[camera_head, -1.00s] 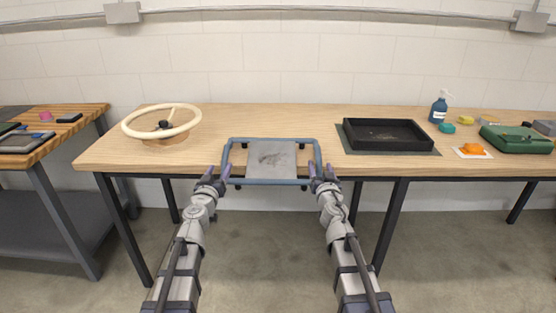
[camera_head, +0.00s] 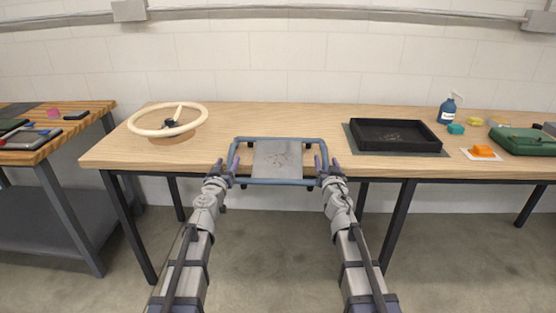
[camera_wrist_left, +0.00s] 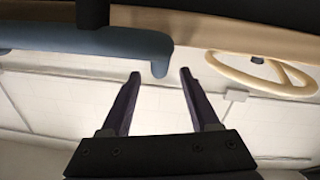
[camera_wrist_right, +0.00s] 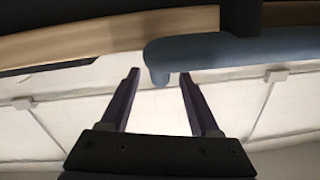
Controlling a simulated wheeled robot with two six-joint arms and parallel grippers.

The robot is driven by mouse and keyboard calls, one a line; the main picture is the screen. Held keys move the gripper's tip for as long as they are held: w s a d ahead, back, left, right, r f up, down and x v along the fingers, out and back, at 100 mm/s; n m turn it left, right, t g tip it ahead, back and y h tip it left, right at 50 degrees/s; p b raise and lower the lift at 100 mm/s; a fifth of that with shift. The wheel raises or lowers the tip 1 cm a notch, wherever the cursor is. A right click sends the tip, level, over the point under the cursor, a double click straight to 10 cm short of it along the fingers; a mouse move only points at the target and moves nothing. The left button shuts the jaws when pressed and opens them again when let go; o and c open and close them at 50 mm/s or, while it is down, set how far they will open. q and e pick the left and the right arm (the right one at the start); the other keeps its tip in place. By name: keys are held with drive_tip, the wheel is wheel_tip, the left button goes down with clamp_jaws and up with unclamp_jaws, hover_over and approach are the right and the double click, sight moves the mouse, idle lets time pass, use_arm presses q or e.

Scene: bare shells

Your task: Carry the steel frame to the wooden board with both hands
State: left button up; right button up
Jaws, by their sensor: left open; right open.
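The steel frame (camera_head: 290,183) is a blue-grey rounded tube frame around a stained grey plate (camera_head: 280,158). It sits at the front edge of the long table. My left gripper (camera_head: 227,164) is open at its left side, my right gripper (camera_head: 328,164) open at its right side. In the left wrist view the frame's bent bar end (camera_wrist_left: 160,66) lines up with the gap between the fingertips. The right wrist view shows the same at the other bar end (camera_wrist_right: 158,74). I cannot tell whether the fingers straddle the tube. I cannot pick out the wooden board for certain.
A cream ring wheel (camera_head: 140,126) stands over a round wooden piece (camera_head: 173,138) on the left of the long table (camera_head: 330,120). A black tray (camera_head: 395,147) is to the right, then a blue bottle (camera_head: 447,110) and a green case (camera_head: 525,144). Another bench (camera_head: 75,135) stands far left.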

sight(230, 157)
use_arm(q)
drive_tip(key=w, duration=0.5)
drive_tip(key=shift+d, duration=0.25)
use_arm(e)
drive_tip(key=w, duration=0.5)
use_arm(q)
drive_tip(key=shift+c, duration=0.2)
use_arm(e)
drive_tip(key=shift+c, duration=0.2)
use_arm(q)
clamp_jaws()
use_arm(e)
clamp_jaws()
